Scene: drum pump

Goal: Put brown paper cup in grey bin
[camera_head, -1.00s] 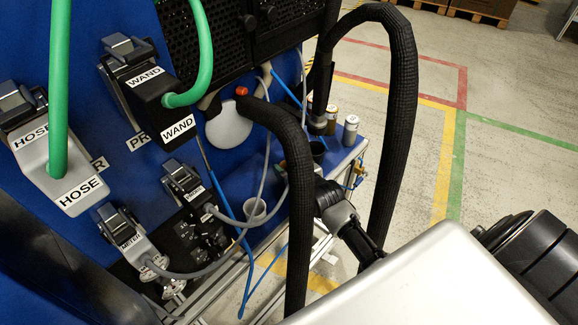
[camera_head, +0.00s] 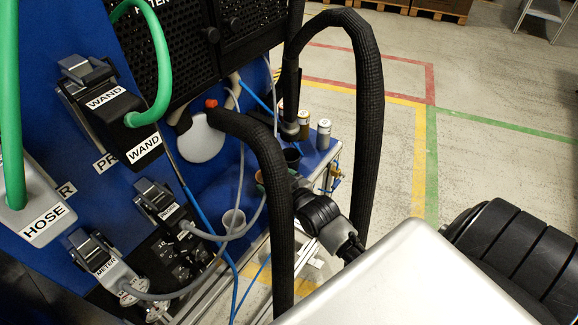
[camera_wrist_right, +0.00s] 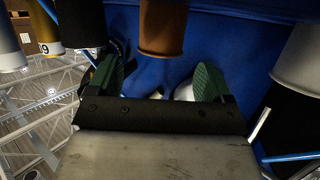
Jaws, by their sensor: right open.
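The brown paper cup (camera_wrist_right: 162,28) is at the top middle of the right wrist view, just beyond the fingertips. My right gripper (camera_wrist_right: 155,78) is open and empty, with green-padded fingers spread either side below the cup; I see no contact. In the head view, a small brown-orange part of the cup (camera_head: 259,177) shows left of the thick black hose, which hides much of the right gripper's front. My left gripper is not in view. I see no grey bin in these frames.
A white cup (camera_head: 233,222) stands on the blue shelf; it looks grey in the wrist view (camera_wrist_right: 298,55). A dark cup (camera_head: 291,158) and two cans (camera_head: 323,134) stand further back. Thin cables cross the shelf area.

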